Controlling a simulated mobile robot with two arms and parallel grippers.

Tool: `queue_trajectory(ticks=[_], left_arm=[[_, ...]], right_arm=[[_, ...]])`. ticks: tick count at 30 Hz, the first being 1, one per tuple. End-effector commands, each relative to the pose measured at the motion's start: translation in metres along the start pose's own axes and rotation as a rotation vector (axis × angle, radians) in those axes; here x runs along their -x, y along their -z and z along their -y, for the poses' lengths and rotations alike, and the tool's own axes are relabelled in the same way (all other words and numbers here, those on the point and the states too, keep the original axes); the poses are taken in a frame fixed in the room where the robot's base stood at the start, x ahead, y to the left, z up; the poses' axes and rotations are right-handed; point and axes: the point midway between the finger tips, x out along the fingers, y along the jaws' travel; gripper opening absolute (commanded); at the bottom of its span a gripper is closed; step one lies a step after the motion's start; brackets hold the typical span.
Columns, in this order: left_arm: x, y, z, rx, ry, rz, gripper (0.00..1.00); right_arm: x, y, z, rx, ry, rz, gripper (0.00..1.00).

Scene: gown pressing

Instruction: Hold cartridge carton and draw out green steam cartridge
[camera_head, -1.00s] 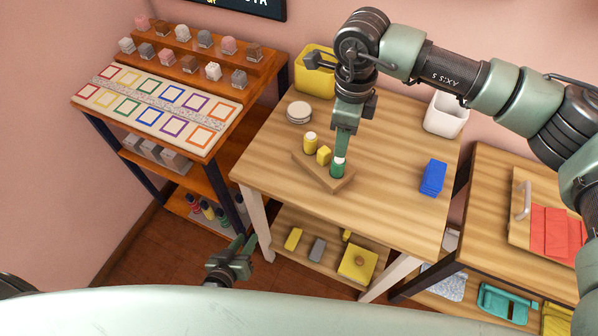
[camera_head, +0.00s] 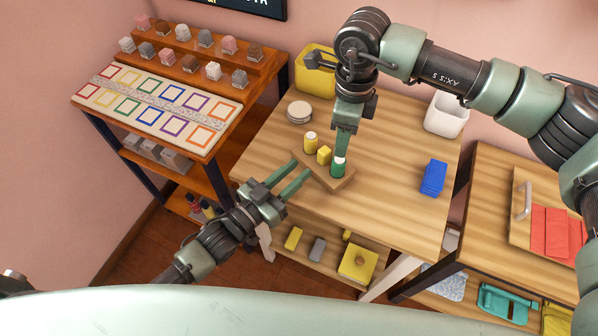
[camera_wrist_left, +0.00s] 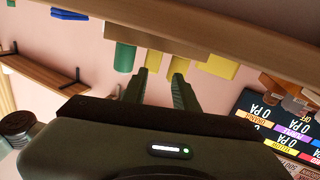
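The cartridge carton (camera_head: 316,172), a low wooden block, sits on the table. It holds the green steam cartridge (camera_head: 338,170) with a white top, a yellow block (camera_head: 324,155) and a yellow white-topped cartridge (camera_head: 310,143). My right gripper (camera_head: 342,156) points down at the green cartridge's top; its finger gap is not clear. My left gripper (camera_head: 295,170) is open and empty at the carton's near-left side. The upside-down left wrist view shows its spread fingers (camera_wrist_left: 158,76), the green cartridge (camera_wrist_left: 125,57) and the yellow cartridge (camera_wrist_left: 180,56).
On the table (camera_head: 265,150) are stacked white discs (camera_head: 299,111), a yellow bin (camera_head: 315,80), a white container (camera_head: 446,115) and a blue block (camera_head: 433,177). The front right of the table is clear. A shelf rack (camera_head: 190,185) stands left.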

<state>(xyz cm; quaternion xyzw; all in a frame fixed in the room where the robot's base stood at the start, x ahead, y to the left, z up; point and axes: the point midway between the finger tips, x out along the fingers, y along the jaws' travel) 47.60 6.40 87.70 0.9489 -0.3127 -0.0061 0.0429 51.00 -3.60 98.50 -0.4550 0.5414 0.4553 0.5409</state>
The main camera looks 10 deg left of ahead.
Motion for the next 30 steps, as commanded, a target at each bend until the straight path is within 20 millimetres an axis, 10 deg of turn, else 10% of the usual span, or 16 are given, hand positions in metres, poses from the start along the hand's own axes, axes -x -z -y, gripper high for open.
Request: queue_trajectory(ticks=[30], left_arm=[[-0.086,-0.005,-0.012,-0.085,-0.07,0.019,0.29]], right_arm=[[0.0,0.0,0.0,0.0,0.0,0.0,0.36]])
